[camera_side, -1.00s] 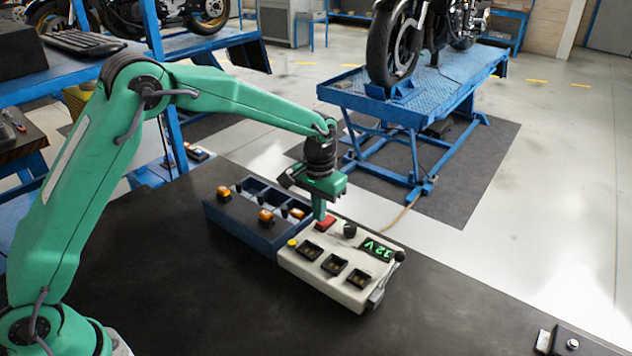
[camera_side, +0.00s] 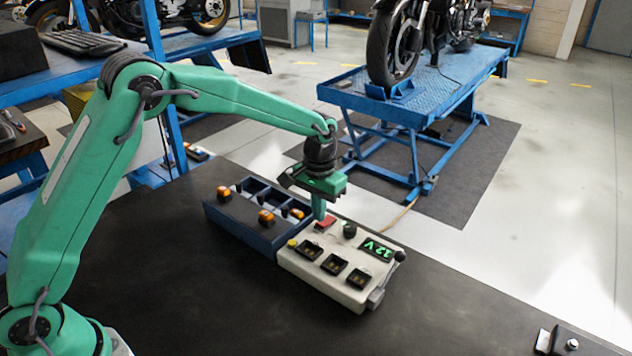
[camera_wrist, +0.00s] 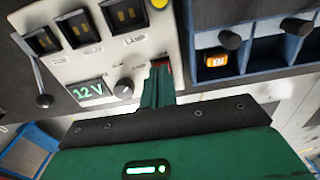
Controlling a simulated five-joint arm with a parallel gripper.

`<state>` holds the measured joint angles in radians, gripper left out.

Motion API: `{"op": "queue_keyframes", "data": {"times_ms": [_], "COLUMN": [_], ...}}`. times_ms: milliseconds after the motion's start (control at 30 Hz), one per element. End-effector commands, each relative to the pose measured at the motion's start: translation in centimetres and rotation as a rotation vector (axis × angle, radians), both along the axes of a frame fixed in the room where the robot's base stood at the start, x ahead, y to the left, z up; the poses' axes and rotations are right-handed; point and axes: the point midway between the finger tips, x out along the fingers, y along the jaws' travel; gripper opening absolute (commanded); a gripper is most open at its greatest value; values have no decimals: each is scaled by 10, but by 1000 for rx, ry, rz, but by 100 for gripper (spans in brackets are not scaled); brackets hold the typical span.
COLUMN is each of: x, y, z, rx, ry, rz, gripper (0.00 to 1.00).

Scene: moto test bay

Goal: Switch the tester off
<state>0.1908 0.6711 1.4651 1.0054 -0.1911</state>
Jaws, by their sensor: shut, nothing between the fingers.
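The tester (camera_side: 318,283) is a cream box on the dark bench, also seen in the wrist view (camera_wrist: 88,50). Its display (camera_side: 376,249) glows green with 12 V, and reads the same in the wrist view (camera_wrist: 88,90). A red switch (camera_side: 327,222) sits at its back left corner; in the wrist view the fingers hide most of it. My gripper (camera_side: 319,216) is shut and empty, pointing down at the red switch. In the wrist view its green fingertips (camera_wrist: 160,68) reach the switch's edge. I cannot tell whether they press on it.
The tester has a black knob (camera_side: 350,230), a yellow button (camera_side: 292,243), several black sockets and a black-knobbed lever (camera_side: 399,256). A blue compartment tray (camera_side: 235,222) with orange-topped pieces stands against its left side. The front of the bench is clear.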

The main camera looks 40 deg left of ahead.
Motion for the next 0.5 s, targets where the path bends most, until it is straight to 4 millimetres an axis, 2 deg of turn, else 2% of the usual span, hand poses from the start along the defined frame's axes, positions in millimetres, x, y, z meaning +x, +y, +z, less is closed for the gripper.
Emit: {"op": "queue_keyframes", "data": {"times_ms": [500], "x": [0], "y": [0], "z": [-11], "rx": [0], "ry": [1], "rz": [0], "gripper": [0]}}
